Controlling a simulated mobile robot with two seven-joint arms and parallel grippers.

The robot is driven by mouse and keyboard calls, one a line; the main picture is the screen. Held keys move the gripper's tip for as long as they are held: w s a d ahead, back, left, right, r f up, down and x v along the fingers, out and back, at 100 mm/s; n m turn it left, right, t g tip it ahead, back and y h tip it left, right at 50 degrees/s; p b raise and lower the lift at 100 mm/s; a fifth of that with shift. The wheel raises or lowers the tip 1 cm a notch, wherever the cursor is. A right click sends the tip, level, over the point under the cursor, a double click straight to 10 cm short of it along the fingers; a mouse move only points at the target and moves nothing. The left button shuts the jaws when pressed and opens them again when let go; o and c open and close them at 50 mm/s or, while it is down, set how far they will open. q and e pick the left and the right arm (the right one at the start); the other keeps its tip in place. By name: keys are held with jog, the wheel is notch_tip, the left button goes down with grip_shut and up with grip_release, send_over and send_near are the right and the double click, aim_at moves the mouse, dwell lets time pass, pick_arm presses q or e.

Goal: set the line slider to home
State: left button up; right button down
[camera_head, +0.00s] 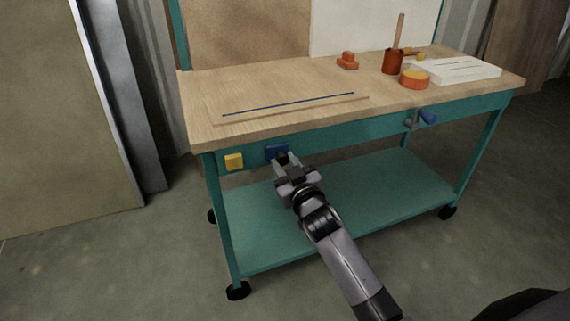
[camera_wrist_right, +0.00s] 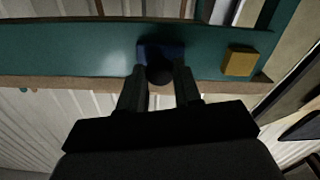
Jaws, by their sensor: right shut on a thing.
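The line slider is a blue block with a dark round knob on the teal front rail of the workbench. Its blue part (camera_head: 277,153) shows in the head view, just right of a yellow block (camera_head: 234,161) on the same rail. My right gripper (camera_head: 284,163) is at the slider, shut on its dark knob. In the right wrist view the dark knob (camera_wrist_right: 159,74) sits between the fingers of the right gripper (camera_wrist_right: 160,92), with the blue block (camera_wrist_right: 160,49) behind it. The yellow block (camera_wrist_right: 239,61) is to the right there. My left gripper is not in view.
The wooden benchtop (camera_head: 300,85) carries a strip with a blue line (camera_head: 290,104). A red cup (camera_head: 392,62), an orange round tin (camera_head: 414,78) and a white slab (camera_head: 457,70) stand at its right. A blue-handled crank (camera_head: 428,117) sticks out of the front rail.

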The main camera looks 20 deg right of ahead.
jog(key=shift+a+f, duration=0.15)
jog(key=shift+a, duration=0.2)
jog(key=c, duration=0.8)
grip_release()
jog(key=shift+s+d, duration=0.1)
jog(key=shift+s, duration=0.45)
jog(key=s+p, duration=0.1)
jog(key=s, duration=0.5)
jog(key=shift+s, duration=0.1)
